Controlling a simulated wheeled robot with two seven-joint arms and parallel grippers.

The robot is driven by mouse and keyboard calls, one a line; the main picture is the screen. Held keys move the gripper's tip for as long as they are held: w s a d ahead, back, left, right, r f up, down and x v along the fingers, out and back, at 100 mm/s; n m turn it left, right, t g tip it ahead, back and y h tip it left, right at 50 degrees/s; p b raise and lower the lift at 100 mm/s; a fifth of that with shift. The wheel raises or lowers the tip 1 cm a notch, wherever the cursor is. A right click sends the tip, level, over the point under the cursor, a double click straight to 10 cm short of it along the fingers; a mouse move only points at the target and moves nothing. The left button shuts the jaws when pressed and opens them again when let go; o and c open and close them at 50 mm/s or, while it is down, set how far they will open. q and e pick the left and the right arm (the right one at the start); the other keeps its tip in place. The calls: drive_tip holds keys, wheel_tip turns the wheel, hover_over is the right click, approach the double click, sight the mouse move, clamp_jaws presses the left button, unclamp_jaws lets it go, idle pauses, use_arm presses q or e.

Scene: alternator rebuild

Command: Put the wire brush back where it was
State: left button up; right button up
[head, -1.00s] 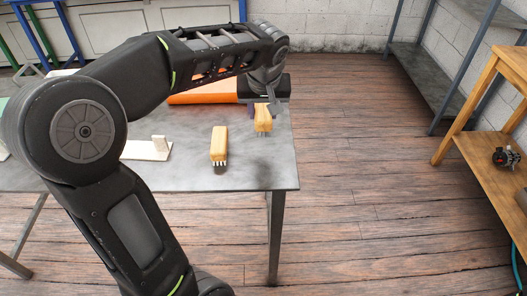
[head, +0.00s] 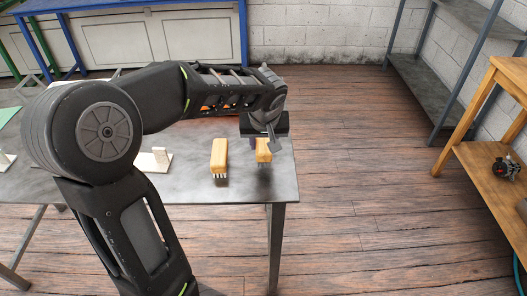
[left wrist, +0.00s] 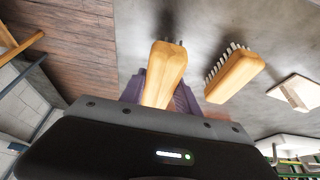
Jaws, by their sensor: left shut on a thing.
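My left gripper (head: 271,137) is shut on a wooden-handled wire brush (head: 263,151), near the table's right end. The brush points bristles down; a dark shadow lies below it, and I cannot tell whether the bristles touch the top. In the left wrist view the brush handle (left wrist: 164,72) sits between the purple fingers (left wrist: 186,99). A second, similar brush (head: 219,157) stands on its bristles on the table just to the left, apart from the held one. It also shows in the left wrist view (left wrist: 234,74). My right gripper is out of view.
The grey table (head: 205,190) has bare room in front of the brushes; its right edge is close to the held brush. A pale block on a flat base (head: 156,161) lies to the left. My left arm hides much of the back. A wooden shelf (head: 490,165) stands far right.

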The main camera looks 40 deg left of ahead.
use_arm(q)
drive_tip(key=shift+f, duration=1.8)
drive_tip(key=shift+f, duration=0.15)
drive_tip(key=o, duration=1.2)
drive_tip(key=shift+r, duration=0.4)
drive_tip(key=v, duration=1.1)
drive_tip(key=shift+s+d+r, duration=0.1)
drive_tip(key=shift+s+r, duration=0.05)
drive_tip(key=shift+r, duration=0.1)
